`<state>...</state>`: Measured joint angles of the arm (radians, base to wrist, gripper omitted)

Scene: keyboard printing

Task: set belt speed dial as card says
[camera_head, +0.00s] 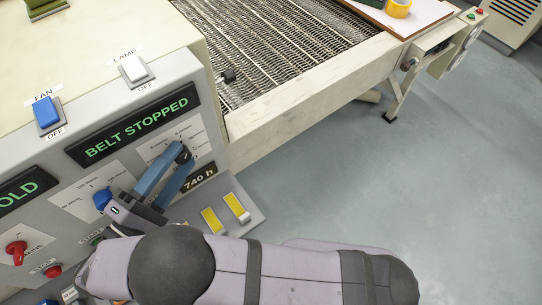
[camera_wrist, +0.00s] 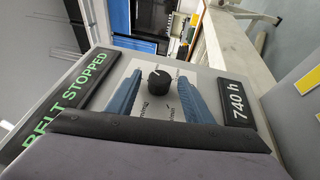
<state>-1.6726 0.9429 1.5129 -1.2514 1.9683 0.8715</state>
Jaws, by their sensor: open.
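The black dial (camera_head: 184,154) sits on a white scale plate (camera_head: 160,146) below the "BELT STOPPED" display (camera_head: 133,124). In the wrist view the dial (camera_wrist: 159,80) is upright in the picture, with a light pointer mark; the small scale print is not readable. My gripper (camera_head: 180,157) is open at the panel, its two blue fingers on either side of the dial. In the wrist view a gap shows between the dial and both fingers of my gripper (camera_wrist: 160,76). I cannot make out a card with a readable setting.
A second, blue dial (camera_head: 102,199) is close to my gripper's base. A fan switch (camera_head: 46,113), a lamp switch (camera_head: 133,69), a red knob (camera_head: 16,250) and yellow rockers (camera_head: 212,220) crowd the panel. The mesh belt (camera_head: 270,40) lies behind.

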